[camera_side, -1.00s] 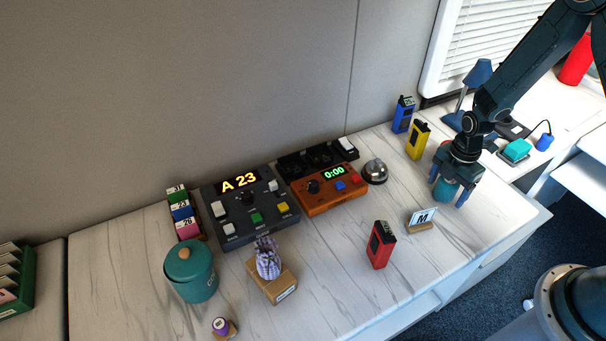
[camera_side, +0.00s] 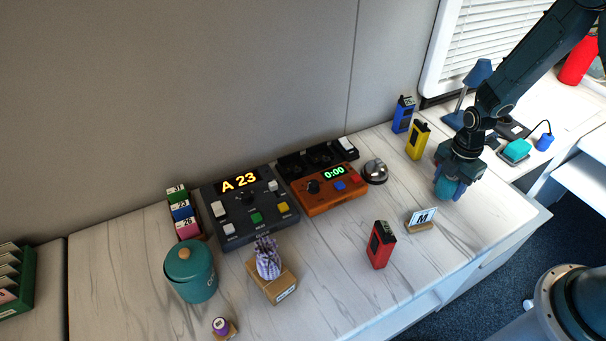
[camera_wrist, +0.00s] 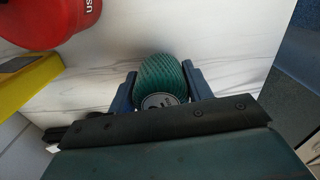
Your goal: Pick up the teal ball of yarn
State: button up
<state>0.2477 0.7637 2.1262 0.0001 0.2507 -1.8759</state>
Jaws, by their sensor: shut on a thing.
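The teal ball of yarn (camera_side: 447,188) is between the fingers of my gripper (camera_side: 449,190) at the right end of the white marbled counter (camera_side: 478,233). In the wrist view the yarn ball (camera_wrist: 160,78) shows its wound strands and a round label, with a blue finger of my gripper (camera_wrist: 161,92) against each side. My gripper is shut on it. Its underside is hidden, and I cannot tell whether it touches the counter.
A card stand marked M (camera_side: 421,219) and a red handheld radio (camera_side: 381,245) stand left of my gripper. A yellow radio (camera_side: 417,141), a blue radio (camera_side: 403,114) and a silver bell (camera_side: 374,171) are behind it. The counter's front right is clear.

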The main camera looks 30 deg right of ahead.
notch_tip(320, 180, up, 19)
dwell(0.6)
jog(key=shift+f, duration=0.1)
dwell(0.5)
